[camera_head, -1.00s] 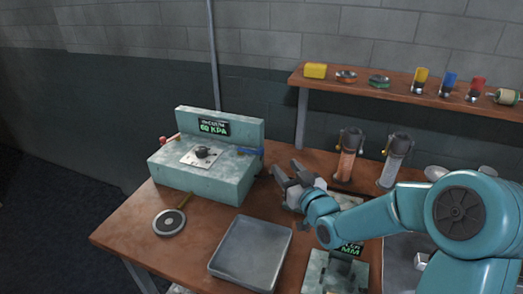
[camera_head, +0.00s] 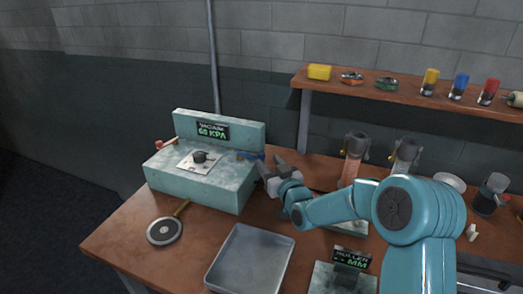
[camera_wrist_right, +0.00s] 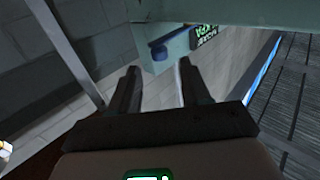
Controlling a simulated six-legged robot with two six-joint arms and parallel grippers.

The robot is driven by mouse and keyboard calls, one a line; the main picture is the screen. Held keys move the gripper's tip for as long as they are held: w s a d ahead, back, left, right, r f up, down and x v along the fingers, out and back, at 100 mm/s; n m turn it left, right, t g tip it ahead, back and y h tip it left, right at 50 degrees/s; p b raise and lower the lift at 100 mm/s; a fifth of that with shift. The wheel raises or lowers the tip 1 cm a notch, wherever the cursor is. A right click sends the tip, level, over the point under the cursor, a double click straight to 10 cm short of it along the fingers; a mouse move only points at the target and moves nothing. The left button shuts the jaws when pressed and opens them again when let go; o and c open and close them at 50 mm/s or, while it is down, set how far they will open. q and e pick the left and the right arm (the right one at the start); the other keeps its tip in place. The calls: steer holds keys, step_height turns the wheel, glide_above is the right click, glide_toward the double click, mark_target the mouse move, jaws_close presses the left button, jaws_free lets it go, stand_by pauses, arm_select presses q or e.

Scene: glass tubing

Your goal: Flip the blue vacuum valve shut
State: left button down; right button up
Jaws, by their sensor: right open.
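The blue valve lever (camera_head: 250,155) sticks out at the right end of the pale green vacuum box (camera_head: 195,188), whose display reads 60 KPA. My right gripper (camera_head: 270,165) is open and empty, close to the right of the lever. The head view does not show clearly whether they touch. In the right wrist view the two dark fingers (camera_wrist_right: 158,67) stand apart, and the blue lever (camera_wrist_right: 158,51) shows ahead, just beyond the fingertips and between them. My left gripper is not in view.
A red-handled valve (camera_head: 166,143) is at the box's left end. A round disc tool (camera_head: 164,231) and a grey tray (camera_head: 250,260) lie on the wooden table in front. Glass cylinders (camera_head: 352,160) stand behind my right arm. A shelf (camera_head: 400,92) runs along the wall.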

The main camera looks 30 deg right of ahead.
mark_target(263, 156)
steer(key=w+p, duration=0.1)
steer(key=w, duration=0.5)
steer(key=shift+w+d, duration=0.2)
steer(key=shift+s+r, duration=0.1)
steer(key=shift+c, duration=0.3)
jaws_close()
